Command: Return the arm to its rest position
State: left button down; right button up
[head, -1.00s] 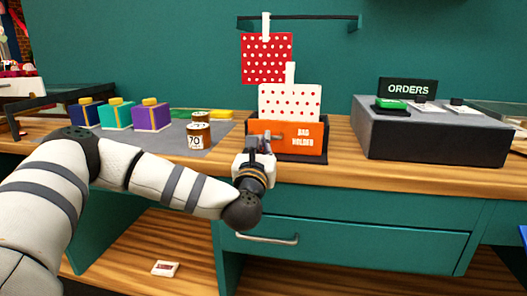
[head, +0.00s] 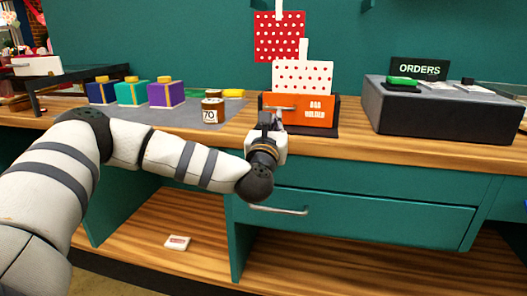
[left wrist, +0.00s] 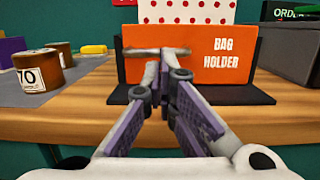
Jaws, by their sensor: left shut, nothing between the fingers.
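My left gripper (head: 272,118) is in front of the orange bag holder (head: 314,112) at the counter's front edge, with its arm coming in from the left. In the left wrist view its purple-grey fingers (left wrist: 166,75) meet at the tips, shut and empty, before the left part of the holder (left wrist: 225,67). A thin grey crossbar shows at the tips; I cannot tell whether it belongs to the fingers or the holder, or whether they touch. A white bag with red dots (head: 303,76) stands in the holder. My right gripper is not in view.
A can marked 70 (head: 210,111) and several ribboned boxes (head: 166,94) stand left on a grey mat. The dark orders stand (head: 440,115) is at right. A red dotted bag (head: 279,38) hangs behind. A drawer handle (head: 279,210) juts out below the counter.

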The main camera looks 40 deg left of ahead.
pick_arm(q)
jog(key=v, duration=1)
jog(key=d+f+m+g+h, duration=0.1)
jog(key=d+f+m+h, duration=0.6)
jog(key=d+f+m, duration=0.35)
jog(key=s+d+f+m+g+h+p, duration=0.2)
jog(key=s+d+f+m+g+h, duration=0.4)
jog(key=d+f+m, duration=0.5)
jog(key=s+d+f+m+g+p, duration=0.1)
jog(key=s+f+m+g, duration=0.1)
jog(key=s+f+m, duration=0.35)
jog(key=s+d+f+m+g+p, duration=0.1)
jog(key=s+f+m+g, duration=0.15)
jog(key=s, duration=0.55)
jog(key=s+a+f+m+g, duration=0.1)
jog(key=s+a+m+g, duration=0.1)
jog(key=s+m, duration=0.2)
jog(key=s+a+f+m+g+y+p, duration=0.1)
jog(key=s+a+m+g, duration=0.1)
jog(key=s, duration=0.9)
jog(key=s+a+f+m+g+y, duration=0.1)
jog(key=s+a+f+m+g, duration=0.1)
jog(key=s+m+g, duration=0.2)
jog(key=s+m, duration=0.2)
jog(key=s, duration=0.1)
jog(key=shift+s+a, duration=0.2)
jog(key=shift+a, duration=0.2)
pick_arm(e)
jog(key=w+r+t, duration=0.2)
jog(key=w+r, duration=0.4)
